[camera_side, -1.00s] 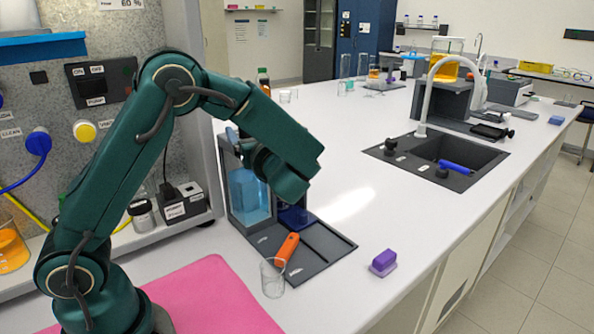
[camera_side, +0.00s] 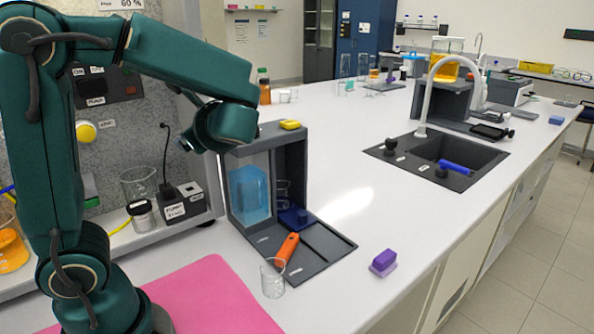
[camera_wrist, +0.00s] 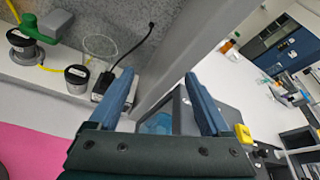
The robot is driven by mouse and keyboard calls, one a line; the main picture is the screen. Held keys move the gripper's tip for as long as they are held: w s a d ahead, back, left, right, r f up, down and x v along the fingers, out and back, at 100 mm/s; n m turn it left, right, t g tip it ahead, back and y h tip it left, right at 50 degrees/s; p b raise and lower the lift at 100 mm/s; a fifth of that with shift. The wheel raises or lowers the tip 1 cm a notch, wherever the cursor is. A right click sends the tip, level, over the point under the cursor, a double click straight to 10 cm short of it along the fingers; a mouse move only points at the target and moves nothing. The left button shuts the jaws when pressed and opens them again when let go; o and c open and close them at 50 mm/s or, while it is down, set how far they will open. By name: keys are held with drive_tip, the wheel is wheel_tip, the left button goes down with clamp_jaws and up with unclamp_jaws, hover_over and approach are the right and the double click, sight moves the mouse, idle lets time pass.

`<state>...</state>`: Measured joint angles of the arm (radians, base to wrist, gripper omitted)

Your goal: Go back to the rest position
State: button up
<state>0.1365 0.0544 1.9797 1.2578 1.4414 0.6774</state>
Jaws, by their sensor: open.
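My gripper (camera_wrist: 158,76) shows in the wrist view with its two blue fingers apart and nothing between them. In the side view my gripper (camera_side: 184,146) is raised, to the left of the top of a dark grey stand (camera_side: 292,150); its fingers are mostly hidden behind the wrist. My dark green arm is folded back, its upper link almost upright and its forearm reaching right. The stand holds a container of blue liquid (camera_side: 248,194), and a yellow piece (camera_side: 290,124) lies on its top.
An orange-handled tool (camera_side: 288,248) lies on the stand's base, beside a clear beaker (camera_side: 272,280). A purple block (camera_side: 383,262) sits on the white bench. A pump box (camera_side: 186,203) and jars stand by the back panel. A pink mat (camera_side: 205,300) lies in front.

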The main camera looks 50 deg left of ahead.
drive_tip(key=s+d+f+n+h, duration=0.6)
drive_tip(key=s+d+n+h, duration=0.1)
drive_tip(key=d, duration=0.1)
drive_tip(key=d+f+n+t+h, duration=0.1)
drive_tip(key=d+n+t+h, duration=0.2)
drive_tip(key=d+n+h, duration=0.4)
drive_tip(key=d, duration=0.5)
drive_tip(key=shift+w+f+t, duration=0.15)
drive_tip(key=shift+w+t, duration=0.2)
drive_tip(key=shift+t, duration=0.05)
